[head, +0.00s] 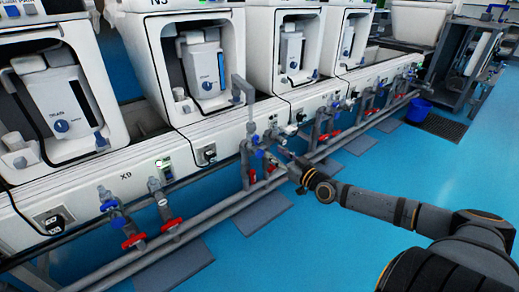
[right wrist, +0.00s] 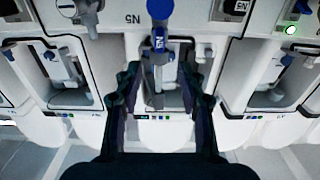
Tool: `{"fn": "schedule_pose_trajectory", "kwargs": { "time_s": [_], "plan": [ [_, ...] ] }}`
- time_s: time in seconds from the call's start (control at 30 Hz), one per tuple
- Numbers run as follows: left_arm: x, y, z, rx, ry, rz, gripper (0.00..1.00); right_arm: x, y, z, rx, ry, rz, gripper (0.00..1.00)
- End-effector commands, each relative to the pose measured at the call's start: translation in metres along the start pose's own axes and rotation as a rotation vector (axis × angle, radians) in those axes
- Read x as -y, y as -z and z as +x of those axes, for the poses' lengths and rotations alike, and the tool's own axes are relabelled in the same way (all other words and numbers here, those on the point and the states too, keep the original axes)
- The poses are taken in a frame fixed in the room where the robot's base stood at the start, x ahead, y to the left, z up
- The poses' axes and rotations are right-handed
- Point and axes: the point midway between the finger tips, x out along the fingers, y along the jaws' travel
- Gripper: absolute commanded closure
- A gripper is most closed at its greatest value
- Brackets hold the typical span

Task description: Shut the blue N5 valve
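In the right wrist view, which looks upside down, a blue valve handle (right wrist: 159,12) sits at the top centre on a vertical grey pipe, beside a label that appears to read N5 (right wrist: 132,18). My right gripper (right wrist: 160,78) is open, its two dark fingers spread on either side of the pipe's line. The blue handle lies beyond the fingertips, and I see no contact. In the head view, the right gripper (head: 284,160) is close to the pipe cluster with blue valves (head: 255,139) at the middle of the bench front. My left gripper is not in view.
A long grey pipe (head: 215,205) runs along the bench front with several red valves (head: 134,240). Another blue valve (head: 109,204) is at the left near label X9. A blue bucket (head: 418,110) stands at the right.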

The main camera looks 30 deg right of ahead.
Motion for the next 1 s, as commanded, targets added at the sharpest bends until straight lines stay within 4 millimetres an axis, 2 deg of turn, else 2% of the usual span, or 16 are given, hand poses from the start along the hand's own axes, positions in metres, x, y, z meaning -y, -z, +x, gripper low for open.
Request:
{"fn": "schedule_pose_trajectory", "kwargs": {
  "time_s": [0.13,0.23,0.43,0.63,0.8,1.0],
  "plan": [
    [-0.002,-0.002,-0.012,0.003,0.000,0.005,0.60,-0.002,-0.003,0.011,-0.005,-0.009,0.003,0.60],
    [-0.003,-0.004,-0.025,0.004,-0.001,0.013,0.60,-0.001,-0.004,0.027,-0.009,-0.003,0.006,0.60],
    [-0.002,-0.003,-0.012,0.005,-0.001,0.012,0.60,-0.001,0.005,0.060,-0.009,-0.005,0.010,0.60],
    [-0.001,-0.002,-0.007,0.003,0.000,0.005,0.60,-0.001,0.003,0.090,-0.005,-0.003,0.005,0.60],
    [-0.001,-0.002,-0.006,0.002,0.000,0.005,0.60,-0.001,0.001,0.102,-0.002,-0.001,0.001,0.60],
    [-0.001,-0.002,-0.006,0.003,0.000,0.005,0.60,0.000,0.000,0.104,0.001,0.000,0.000,0.60]
  ]
}}
